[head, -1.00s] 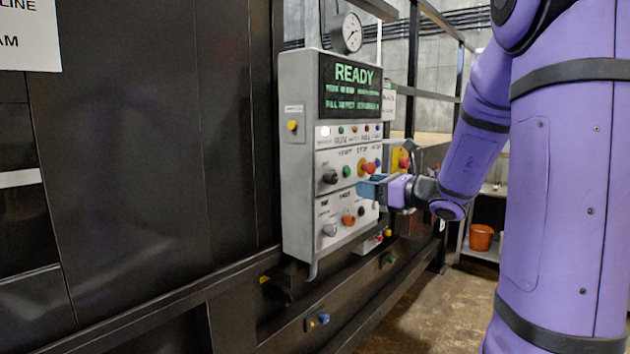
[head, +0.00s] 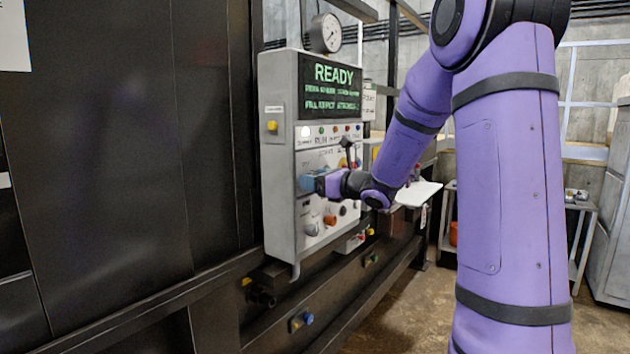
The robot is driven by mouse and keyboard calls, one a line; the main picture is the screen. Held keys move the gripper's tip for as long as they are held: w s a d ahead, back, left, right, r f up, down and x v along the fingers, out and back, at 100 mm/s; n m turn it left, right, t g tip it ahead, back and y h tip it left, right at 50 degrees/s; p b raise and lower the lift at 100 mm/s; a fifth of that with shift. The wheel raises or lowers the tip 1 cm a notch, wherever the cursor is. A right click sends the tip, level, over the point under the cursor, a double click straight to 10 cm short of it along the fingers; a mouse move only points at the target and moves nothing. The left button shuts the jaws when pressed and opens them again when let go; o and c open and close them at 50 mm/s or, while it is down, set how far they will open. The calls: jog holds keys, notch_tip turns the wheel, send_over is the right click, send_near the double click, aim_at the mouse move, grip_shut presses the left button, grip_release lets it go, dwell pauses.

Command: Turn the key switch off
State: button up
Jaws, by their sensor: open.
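The grey control box (head: 277,185) stands on the black machine and its screen reads READY. My gripper (head: 308,183), with blue fingertips, is in front of the left side of the middle control row. It hides the black rotary knob there, so I cannot tell whether it touches that knob. A silver knob (head: 312,230) and an orange-red knob (head: 330,220) show in the row below, uncovered. The labels are too small to read, so I cannot tell which control is the key switch or its position. The gripper is open, with no object visible in it.
A pressure gauge (head: 326,33) stands above the box. A yellow button (head: 272,126) is on its left part. A black rail (head: 345,290) runs below the box. A white tray (head: 417,193) sits to the right. The concrete floor (head: 400,315) in front is clear.

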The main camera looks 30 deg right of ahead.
jog(key=c, duration=0.9)
jog(key=shift+n, duration=0.3)
jog(key=n, duration=1.1)
jog(key=shift+n, duration=0.3)
jog(key=o, duration=0.9)
